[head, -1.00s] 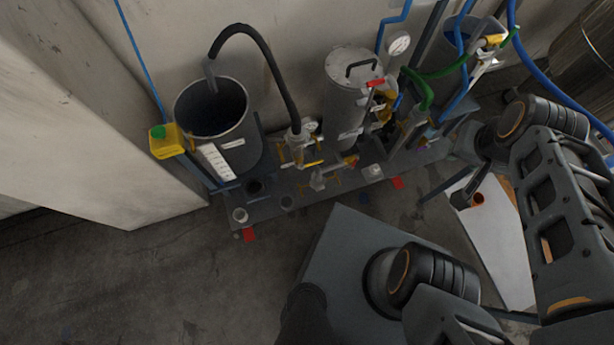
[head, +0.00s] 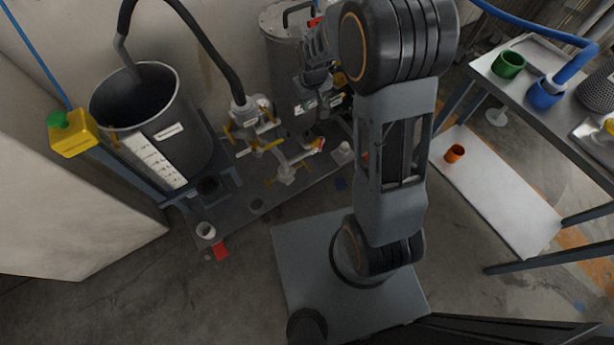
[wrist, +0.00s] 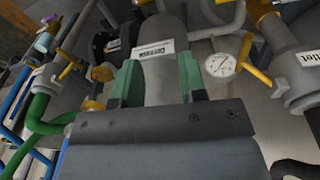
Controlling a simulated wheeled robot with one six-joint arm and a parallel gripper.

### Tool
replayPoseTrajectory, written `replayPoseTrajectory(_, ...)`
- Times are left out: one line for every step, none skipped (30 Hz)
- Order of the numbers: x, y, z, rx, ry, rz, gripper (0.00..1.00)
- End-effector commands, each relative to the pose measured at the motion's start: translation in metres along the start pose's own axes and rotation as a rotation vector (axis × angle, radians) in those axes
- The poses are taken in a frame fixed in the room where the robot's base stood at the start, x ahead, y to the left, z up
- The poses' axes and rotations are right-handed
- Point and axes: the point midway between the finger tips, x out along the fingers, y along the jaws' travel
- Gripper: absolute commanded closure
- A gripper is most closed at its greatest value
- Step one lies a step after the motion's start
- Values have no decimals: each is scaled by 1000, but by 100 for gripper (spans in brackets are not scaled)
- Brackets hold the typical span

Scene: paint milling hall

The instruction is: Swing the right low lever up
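Several yellow levers sit on the low pipework in front of the vessels. The rightmost low one in the head view, with an orange-red end (head: 317,146), slants up to the right; I cannot be sure it is the right low lever. Another yellow lever (head: 268,147) lies to its left. My gripper (wrist: 158,82) has two green fingers set apart, with nothing held between them. Behind them in the wrist view is a grey cylinder with a white label (wrist: 147,49). In the head view my arm partly hides the gripper and the pipework to its right.
An open grey tank (head: 150,120) stands at left with a black hose (head: 205,45) running to the pipework. A pressure gauge (wrist: 220,65) and yellow handle (wrist: 245,50) are right of the fingers. A table (head: 500,85) with cups stands at right.

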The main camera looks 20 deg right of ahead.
Motion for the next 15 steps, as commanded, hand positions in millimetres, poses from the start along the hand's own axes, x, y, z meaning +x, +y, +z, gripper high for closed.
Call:
replayPoseTrajectory(68,-2,-3,-18,-27,-3,61)
replayPoseTrajectory(92,-3,-6,-28,-36,-4,61)
replayPoseTrajectory(123,-3,-8,-41,-48,-5,61)
replayPoseTrajectory(146,-4,-10,-51,-55,-6,61)
replayPoseTrajectory(168,-4,-10,-60,-64,-7,61)
replayPoseTrajectory(194,-5,-10,-70,-73,-8,61)
replayPoseTrajectory(213,-6,-10,-78,-79,-9,61)
replayPoseTrajectory(231,-6,-10,-85,-86,-11,61)
replayPoseTrajectory(252,-7,-8,-94,-93,-12,61)
replayPoseTrajectory(266,-8,-8,-100,-97,-13,61)
replayPoseTrajectory(280,-8,-6,-105,-102,-14,61)
replayPoseTrajectory(294,-9,-5,-111,-107,-15,61)
replayPoseTrajectory(305,-10,-3,-115,-112,-17,61)
replayPoseTrajectory(313,-10,-3,-118,-114,-17,61)
replayPoseTrajectory(322,-11,-2,-122,-116,-18,61)
